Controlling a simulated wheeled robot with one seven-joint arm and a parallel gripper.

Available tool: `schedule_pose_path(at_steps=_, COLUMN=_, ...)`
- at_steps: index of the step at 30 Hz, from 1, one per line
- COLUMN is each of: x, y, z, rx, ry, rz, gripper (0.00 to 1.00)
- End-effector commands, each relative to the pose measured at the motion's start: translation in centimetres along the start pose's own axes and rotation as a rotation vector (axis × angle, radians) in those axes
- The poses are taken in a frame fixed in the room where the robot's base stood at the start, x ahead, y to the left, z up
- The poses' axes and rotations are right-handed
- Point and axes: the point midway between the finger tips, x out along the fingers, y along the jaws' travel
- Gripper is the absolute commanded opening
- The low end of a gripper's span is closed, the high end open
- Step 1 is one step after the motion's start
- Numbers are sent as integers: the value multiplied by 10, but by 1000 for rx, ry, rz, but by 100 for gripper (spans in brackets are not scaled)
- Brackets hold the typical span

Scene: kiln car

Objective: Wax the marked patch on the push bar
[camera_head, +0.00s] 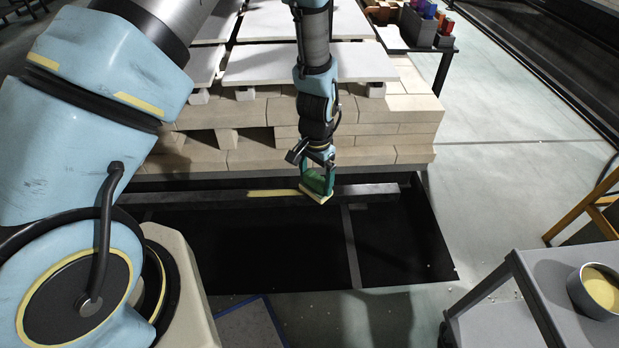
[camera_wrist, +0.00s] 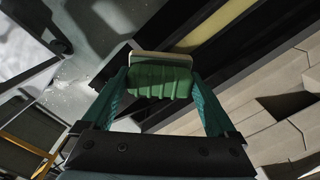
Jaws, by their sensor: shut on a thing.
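The push bar (camera_head: 361,191) is a dark horizontal bar low along the front of the kiln car. A pale yellow marked patch (camera_head: 272,193) lies on its top; the patch also shows in the wrist view (camera_wrist: 214,28). My gripper (camera_head: 318,183) is shut on a green block with a pale pad (camera_head: 317,195), just right of the visible patch. In the wrist view the green block (camera_wrist: 160,82) sits between my gripper's fingers (camera_wrist: 160,85), its pad (camera_wrist: 160,57) facing the bar. I cannot tell whether the pad touches the bar.
Tan bricks (camera_head: 390,130) and pale slabs (camera_head: 300,62) are stacked on the car behind the bar. A grey cart (camera_head: 545,285) at right carries a tin of yellow wax (camera_head: 601,288). A dark table with small colored items (camera_head: 425,25) stands at the back.

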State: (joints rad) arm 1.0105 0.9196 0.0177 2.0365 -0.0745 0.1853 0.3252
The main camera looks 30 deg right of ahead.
Motion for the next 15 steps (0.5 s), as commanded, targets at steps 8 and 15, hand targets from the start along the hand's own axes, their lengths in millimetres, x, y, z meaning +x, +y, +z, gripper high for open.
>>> schedule_pose_path(at_steps=8, x=0, y=0, z=0, rx=-1, ry=0, rz=0, gripper=13)
schedule_pose_path(at_steps=15, x=0, y=-4, z=3, rx=-3, ry=0, rz=0, gripper=13)
